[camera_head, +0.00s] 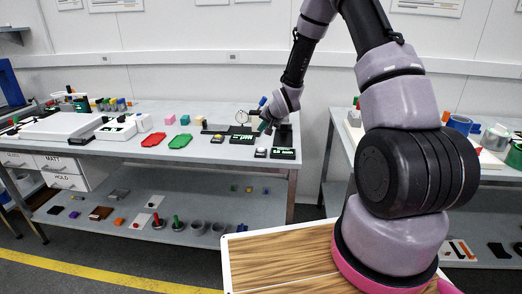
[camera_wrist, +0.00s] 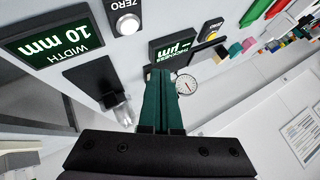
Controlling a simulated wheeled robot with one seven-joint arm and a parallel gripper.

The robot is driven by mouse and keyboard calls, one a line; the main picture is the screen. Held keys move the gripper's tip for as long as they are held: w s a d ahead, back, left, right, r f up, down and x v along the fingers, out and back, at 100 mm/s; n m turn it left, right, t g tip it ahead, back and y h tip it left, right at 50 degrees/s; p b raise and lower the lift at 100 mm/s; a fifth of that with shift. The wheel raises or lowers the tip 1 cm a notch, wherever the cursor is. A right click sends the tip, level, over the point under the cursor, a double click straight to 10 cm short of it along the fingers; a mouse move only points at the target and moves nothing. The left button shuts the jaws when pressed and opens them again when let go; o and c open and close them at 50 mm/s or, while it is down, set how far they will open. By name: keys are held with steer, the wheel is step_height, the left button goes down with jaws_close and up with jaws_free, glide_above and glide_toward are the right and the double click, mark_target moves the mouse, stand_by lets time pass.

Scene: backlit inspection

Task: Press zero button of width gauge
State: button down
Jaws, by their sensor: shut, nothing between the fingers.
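The width gauge's display (camera_wrist: 48,38) reads "WIDTH 10 mm" in the wrist view; its black box also shows in the head view (camera_head: 284,154). Beside it is a round pale zero button (camera_wrist: 127,25) on a dark base, labelled ZERO; it also shows in the head view (camera_head: 261,152). My gripper (camera_wrist: 165,75) is shut and empty, its dark green fingers together. In the head view my gripper (camera_head: 264,123) is above the back of the bench, behind the button and apart from it. In the wrist view the button lies up and left of the fingertips.
A thickness gauge display (camera_wrist: 172,46) and its own button (camera_wrist: 212,28) stand next to the width gauge. A round dial gauge (camera_wrist: 187,84) is close to the fingers. A black plate (camera_wrist: 92,80) stands behind the width display. Red (camera_head: 153,140) and green trays (camera_head: 180,141) lie farther left.

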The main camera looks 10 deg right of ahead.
mark_target(262, 150)
steer(key=shift+f, duration=3.15)
steer(key=shift+f, duration=0.1)
steer(key=shift+f, duration=0.3)
steer(key=shift+f, duration=0.4)
steer(key=shift+r, duration=0.8)
steer(key=shift+r, duration=0.1)
steer(key=shift+r, duration=2.4)
